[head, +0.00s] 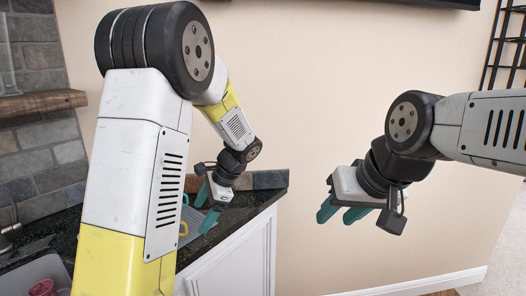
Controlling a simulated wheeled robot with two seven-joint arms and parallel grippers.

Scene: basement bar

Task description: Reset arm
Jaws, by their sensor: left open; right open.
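My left arm comes in from the left, bends at the top and reaches down over the dark stone countertop. My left gripper (207,207) is open, its teal fingers apart and pointing down near the counter's right end. I see nothing between its fingers. My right arm comes in from the right. My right gripper (340,214) is open and empty, its teal fingers pointing down and left in front of the beige wall, clear of the counter.
The dark countertop (262,197) stands on a white cabinet (232,262). A sink (35,272) is at lower left. A wooden shelf (40,102) juts from the stone wall. Space right of the cabinet is open.

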